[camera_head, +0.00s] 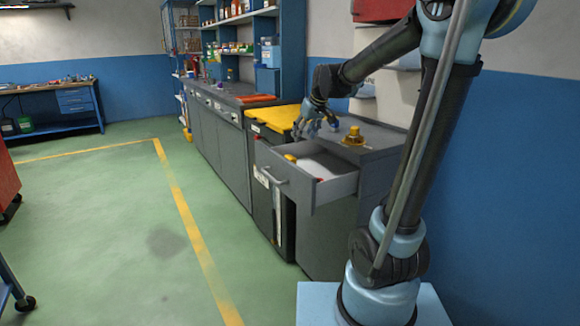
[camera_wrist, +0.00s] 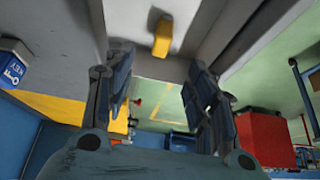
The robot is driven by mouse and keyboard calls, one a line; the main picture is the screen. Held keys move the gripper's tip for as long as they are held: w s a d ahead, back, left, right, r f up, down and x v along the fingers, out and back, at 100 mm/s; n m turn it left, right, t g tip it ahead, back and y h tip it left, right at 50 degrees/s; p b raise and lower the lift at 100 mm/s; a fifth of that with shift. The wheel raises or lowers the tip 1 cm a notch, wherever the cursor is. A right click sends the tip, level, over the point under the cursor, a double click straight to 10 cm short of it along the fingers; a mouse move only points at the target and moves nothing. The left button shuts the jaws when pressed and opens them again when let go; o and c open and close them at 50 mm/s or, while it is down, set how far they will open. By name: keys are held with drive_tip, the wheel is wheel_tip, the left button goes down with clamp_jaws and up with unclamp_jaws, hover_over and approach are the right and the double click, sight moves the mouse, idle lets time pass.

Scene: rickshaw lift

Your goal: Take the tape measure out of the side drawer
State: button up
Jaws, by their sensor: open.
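The side drawer (camera_head: 336,189) is pulled out of the grey cabinet at the right. A small yellow object (camera_head: 290,157), likely the tape measure, lies in the drawer near its left side; it also shows in the wrist view (camera_wrist: 162,38), at the top between my fingers. Its details are too small to confirm. My gripper (camera_head: 308,128) is above the drawer's back left part, near the cabinet top. In the wrist view my gripper (camera_wrist: 158,78) has its fingers wide apart with nothing between them, and the yellow object is beyond the fingertips.
A yellow-topped unit (camera_head: 272,117) adjoins at the left. A long grey counter (camera_head: 222,92) runs behind. The green floor before the drawer is clear.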

sight(292, 157)
drive_tip(key=x, duration=1.2)
drive_tip(key=shift+w+a, duration=0.1)
drive_tip(key=shift+a, duration=0.05)
drive_tip(key=shift+a+x, duration=0.25)
drive_tip(key=shift+x, duration=1.6)
drive_tip(key=shift+w+a+f, duration=0.25)
drive_tip(key=shift+w+f, duration=0.1)
drive_tip(key=shift+f, duration=0.25)
clamp_jaws()
